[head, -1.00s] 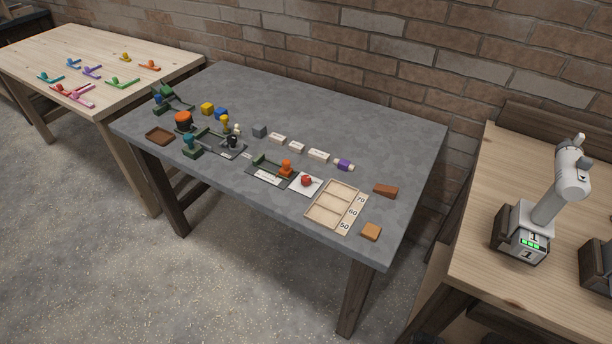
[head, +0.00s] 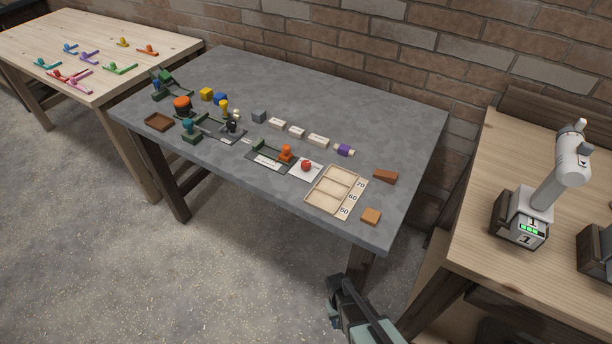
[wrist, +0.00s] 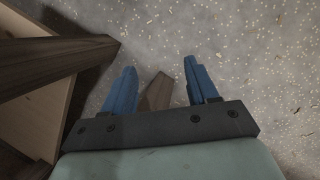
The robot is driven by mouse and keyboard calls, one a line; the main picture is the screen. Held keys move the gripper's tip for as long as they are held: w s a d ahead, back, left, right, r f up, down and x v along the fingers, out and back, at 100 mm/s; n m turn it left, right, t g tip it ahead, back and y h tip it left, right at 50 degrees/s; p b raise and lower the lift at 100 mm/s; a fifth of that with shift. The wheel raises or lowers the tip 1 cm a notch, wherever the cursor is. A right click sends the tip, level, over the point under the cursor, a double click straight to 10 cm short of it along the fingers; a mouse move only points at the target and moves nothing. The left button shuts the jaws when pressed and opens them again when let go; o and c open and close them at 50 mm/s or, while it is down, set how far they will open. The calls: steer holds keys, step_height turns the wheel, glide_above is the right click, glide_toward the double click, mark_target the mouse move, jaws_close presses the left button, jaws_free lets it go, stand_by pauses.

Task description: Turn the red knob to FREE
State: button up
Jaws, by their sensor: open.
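The red knob (head: 307,165) sits on a white plate (head: 296,174) near the front edge of the grey table, just left of the wooden tray. The lettering on its plate is too small to read, so I cannot tell its setting. My gripper shows in the wrist view (wrist: 158,88) with its two blue fingers apart and nothing between them. It points at the floor and a wooden table leg. In the head view my arm enters at the bottom, in front of and below the table, well apart from the knob.
A wooden tray (head: 313,198) marked 50, 60, 70 stands right of the knob. An orange-handled device (head: 286,152) stands close on its left. White labelled blocks (head: 297,132) lie behind. The table's back right is clear. A side table (head: 480,200) holds a white arm-like device.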

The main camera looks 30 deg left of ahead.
steer(key=s+a+r+n+t+y, duration=0.15)
steer(key=s+a, duration=0.25)
steer(key=a, duration=0.7)
steer(key=s+a+r+n+t, duration=0.15)
steer(key=s+a, duration=0.25)
steer(key=a, duration=0.8)
steer(key=s+a+n+t+y, duration=0.1)
steer(key=s+a+n, duration=0.15)
steer(key=a, duration=0.85)
steer(key=w+a+r+m+y, duration=0.1)
steer(key=w+a+r+m, duration=0.15)
steer(key=a+r, duration=0.65)
steer(key=w+a+r+m+y, duration=0.1)
steer(key=a+r+m+y, duration=0.15)
steer(key=a+r, duration=0.7)
steer(key=w+a+r+m, duration=0.1)
steer(key=w+r+m, duration=0.15)
steer(key=r, duration=0.65)
steer(key=w+a+r+m, duration=0.2)
steer(key=w+r, duration=0.1)
steer(key=r, duration=0.7)
step_height(320, 180, up, 20)
steer(key=m+g+h, duration=0.2)
steer(key=m+h, duration=0.1)
steer(key=m, duration=0.4)
glide_above(306, 163)
step_height(306, 163, down, 13)
